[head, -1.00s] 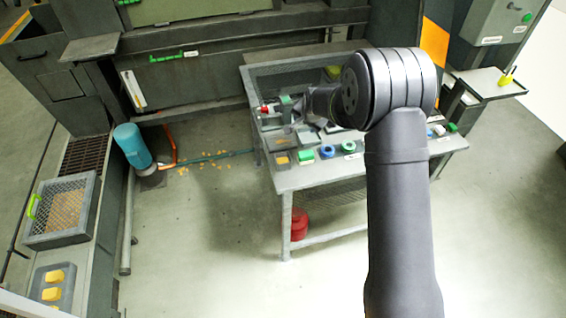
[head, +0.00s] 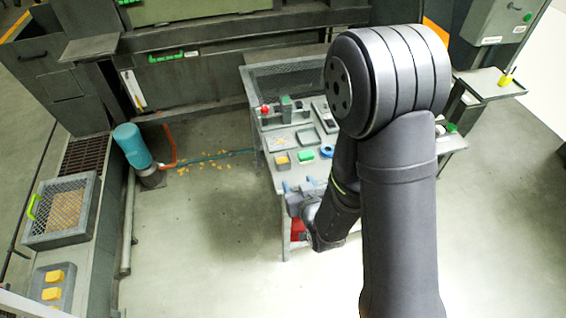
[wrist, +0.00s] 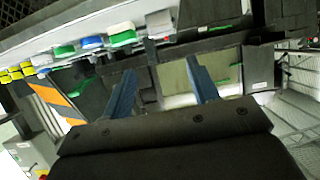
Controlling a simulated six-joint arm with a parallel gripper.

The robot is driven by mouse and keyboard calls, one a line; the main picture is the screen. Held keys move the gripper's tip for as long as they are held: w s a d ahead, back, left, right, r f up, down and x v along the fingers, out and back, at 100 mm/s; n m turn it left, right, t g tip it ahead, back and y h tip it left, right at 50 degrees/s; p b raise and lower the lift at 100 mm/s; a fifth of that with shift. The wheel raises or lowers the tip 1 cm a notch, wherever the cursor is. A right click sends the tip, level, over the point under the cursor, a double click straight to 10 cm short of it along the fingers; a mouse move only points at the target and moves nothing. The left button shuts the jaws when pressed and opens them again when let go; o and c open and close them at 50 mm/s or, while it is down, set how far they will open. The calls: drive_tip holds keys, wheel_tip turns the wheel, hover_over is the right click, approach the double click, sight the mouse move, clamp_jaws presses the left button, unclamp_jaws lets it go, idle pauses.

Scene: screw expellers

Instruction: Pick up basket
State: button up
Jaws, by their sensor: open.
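The basket (head: 58,240) is a grey crate with mesh and a bright green handle (head: 34,207) at its left side. It sits on a ledge at the left of the head view, with brown-orange material showing inside. My gripper (head: 300,186) is near the front edge of the work table, far to the right of the basket. Its two blue fingers are apart with nothing between them, as the wrist view (wrist: 161,88) also shows. The basket does not show clearly in the wrist view.
The work table (head: 262,128) carries several small parts, including green and blue ones. A teal cylinder (head: 131,145) stands between basket and table, near an orange pipe. A tray with yellow blocks (head: 53,276) lies in front of the basket. Open floor (head: 205,245) lies between.

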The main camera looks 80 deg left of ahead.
sight(285, 164)
drive_tip(key=x, duration=1.1)
drive_tip(key=shift+s+a+f, duration=0.1)
drive_tip(key=shift+a+f, duration=0.05)
drive_tip(key=shift+a, duration=0.25)
drive_tip(key=shift+x, duration=2.6)
drive_tip(key=shift+f, duration=0.2)
drive_tip(key=c, duration=0.8)
